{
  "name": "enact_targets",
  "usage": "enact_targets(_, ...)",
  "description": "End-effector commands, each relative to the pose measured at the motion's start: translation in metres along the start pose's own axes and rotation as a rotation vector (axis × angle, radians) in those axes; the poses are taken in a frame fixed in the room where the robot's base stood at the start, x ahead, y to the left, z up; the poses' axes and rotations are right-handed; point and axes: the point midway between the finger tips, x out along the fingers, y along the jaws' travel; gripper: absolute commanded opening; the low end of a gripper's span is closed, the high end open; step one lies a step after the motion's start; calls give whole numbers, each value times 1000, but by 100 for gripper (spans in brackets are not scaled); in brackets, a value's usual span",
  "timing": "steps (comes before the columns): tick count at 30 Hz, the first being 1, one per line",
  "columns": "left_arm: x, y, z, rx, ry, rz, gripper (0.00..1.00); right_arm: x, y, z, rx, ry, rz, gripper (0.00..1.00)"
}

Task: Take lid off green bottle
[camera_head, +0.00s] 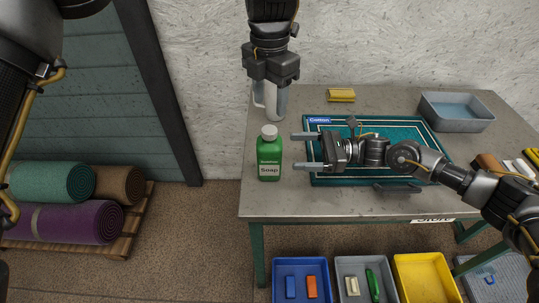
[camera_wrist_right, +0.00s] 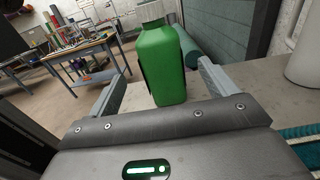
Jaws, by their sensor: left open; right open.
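The green soap bottle (camera_head: 269,160) stands upright near the left edge of the table, with its white lid (camera_head: 269,132) on top. My right gripper (camera_head: 298,151) is open to the right of the bottle, fingers pointing at it. In the right wrist view the bottle (camera_wrist_right: 165,70) appears ahead, framed by my two open fingers and not held; the lid (camera_wrist_right: 150,10) is partly cut off at the top. My left gripper (camera_head: 268,104) points down from above, open and empty, appearing just above and behind the lid. The exact gap to the lid is hard to tell.
A teal mat (camera_head: 325,178) lies under my right arm. A yellow block (camera_head: 341,95) and a grey tray (camera_head: 456,110) sit at the back. Blue (camera_head: 276,281), grey and yellow bins stand below the table's front. Rolled mats (camera_head: 75,222) lie left.

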Motion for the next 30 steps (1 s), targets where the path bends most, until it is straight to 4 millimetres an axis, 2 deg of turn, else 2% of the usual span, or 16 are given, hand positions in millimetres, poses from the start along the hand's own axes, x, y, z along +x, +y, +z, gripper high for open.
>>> enact_targets(12, 0, 1, -1, -3, 1, 0, 51, 71, 1, 1, -1, -3, 7, 85)
enact_targets(18, 0, 1, -2, -3, 1, 0, 51, 96, 0, 0, -1, -1, 6, 85)
enact_targets(24, 0, 2, -2, -4, 0, 0, 51, 105, 0, 0, -1, -1, 5, 85)
enact_targets(30, 0, 2, -2, -4, 0, 0, 51, 106, 0, 0, -1, -1, 5, 85)
